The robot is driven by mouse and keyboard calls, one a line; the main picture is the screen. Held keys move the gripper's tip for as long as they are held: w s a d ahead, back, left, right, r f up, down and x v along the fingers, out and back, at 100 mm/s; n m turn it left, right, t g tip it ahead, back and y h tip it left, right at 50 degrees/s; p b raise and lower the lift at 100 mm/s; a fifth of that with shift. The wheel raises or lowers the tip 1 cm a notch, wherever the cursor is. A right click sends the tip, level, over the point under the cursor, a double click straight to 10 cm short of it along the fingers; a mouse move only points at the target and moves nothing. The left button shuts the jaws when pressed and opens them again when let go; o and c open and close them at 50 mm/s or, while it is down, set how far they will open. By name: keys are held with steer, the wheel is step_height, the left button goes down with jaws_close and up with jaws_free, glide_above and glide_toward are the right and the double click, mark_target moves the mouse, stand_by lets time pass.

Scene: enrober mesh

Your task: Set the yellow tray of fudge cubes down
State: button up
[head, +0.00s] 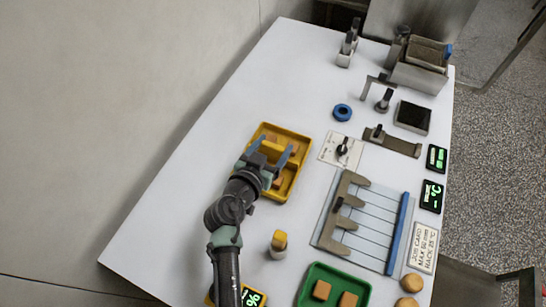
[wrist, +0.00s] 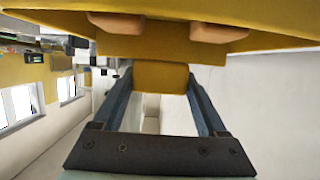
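The yellow tray (head: 299,172) is at the left-middle of the white table, with tan fudge cubes (head: 277,184) in it. My gripper (head: 266,155) reaches over the tray from the lower left, its two blue-grey fingers spread wide. In the wrist view the tray's yellow wall (wrist: 270,42) fills the top, with two cubes (wrist: 218,30) showing. A yellow tab (wrist: 160,77) of the tray sits between my fingertips (wrist: 160,72), which appear to touch its two sides. I cannot tell whether the tray's underside touches the table.
A small yellow-topped container (head: 279,243) stands below the tray. A white plate with a black knob (head: 342,150) and a blue ring (head: 342,112) are to its right. A wire rack (head: 360,225) and green tray (head: 310,290) lie lower right. The table's upper-left area is clear.

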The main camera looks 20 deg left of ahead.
jaws_close()
steer(key=shift+r, duration=0.1)
steer(key=shift+r, duration=0.1)
